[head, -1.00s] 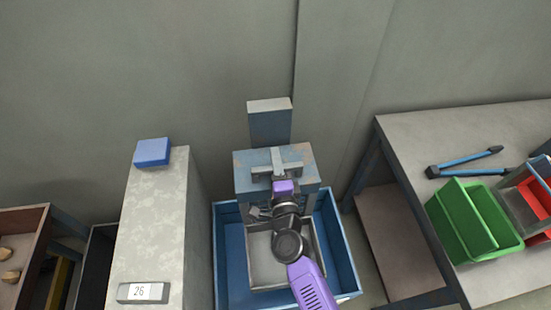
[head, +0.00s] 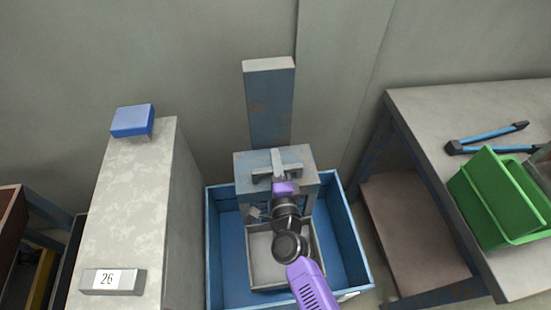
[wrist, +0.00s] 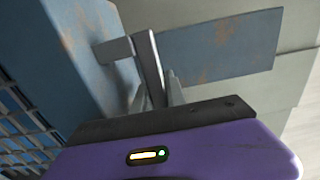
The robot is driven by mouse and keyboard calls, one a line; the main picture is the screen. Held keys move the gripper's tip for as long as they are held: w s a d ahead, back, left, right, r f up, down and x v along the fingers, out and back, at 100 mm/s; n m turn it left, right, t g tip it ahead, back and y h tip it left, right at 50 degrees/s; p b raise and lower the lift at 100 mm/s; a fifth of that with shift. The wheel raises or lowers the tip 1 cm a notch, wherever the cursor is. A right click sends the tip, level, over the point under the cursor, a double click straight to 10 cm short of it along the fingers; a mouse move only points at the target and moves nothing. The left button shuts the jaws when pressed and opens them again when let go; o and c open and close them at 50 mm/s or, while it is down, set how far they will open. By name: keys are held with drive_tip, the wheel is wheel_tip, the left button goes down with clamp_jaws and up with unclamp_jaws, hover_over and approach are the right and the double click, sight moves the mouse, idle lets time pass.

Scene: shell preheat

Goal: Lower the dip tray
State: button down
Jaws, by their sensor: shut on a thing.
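My gripper (head: 281,178) is shut on the handle. In the wrist view, the gripper's fingers (wrist: 158,93) stand on either side of the handle bar (wrist: 148,65). A grey open tray (head: 258,262) shows below the carriage, inside a larger blue tank (head: 352,240). A dark mesh (wrist: 20,120) shows at the left of the wrist view. My arm hides part of the tray, so its exact depth cannot be told.
A pale pillar (head: 140,200) stands left of the tank, with a blue block (head: 132,121) on top and a display (head: 112,282) reading 26. At right, a workbench (head: 430,110) holds a green bin (head: 500,195) and blue-handled tongs (head: 487,139). A wall stands behind.

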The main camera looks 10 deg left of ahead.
wheel_tip(320, 180, down, 12)
drive_tip(key=b, duration=0.9)
drive_tip(key=shift+f, duration=0.15)
drive_tip(key=shift+s+f, duration=0.1)
drive_tip(key=shift+s, duration=0.05)
drive_tip(key=c, duration=1.4)
unclamp_jaws()
drive_tip(key=shift+o, duration=0.2)
drive_tip(key=v, duration=0.7)
drive_tip(key=shift+s+p, duration=0.3)
drive_tip(key=shift+p, duration=0.1)
drive_tip(key=shift+d, duration=0.1)
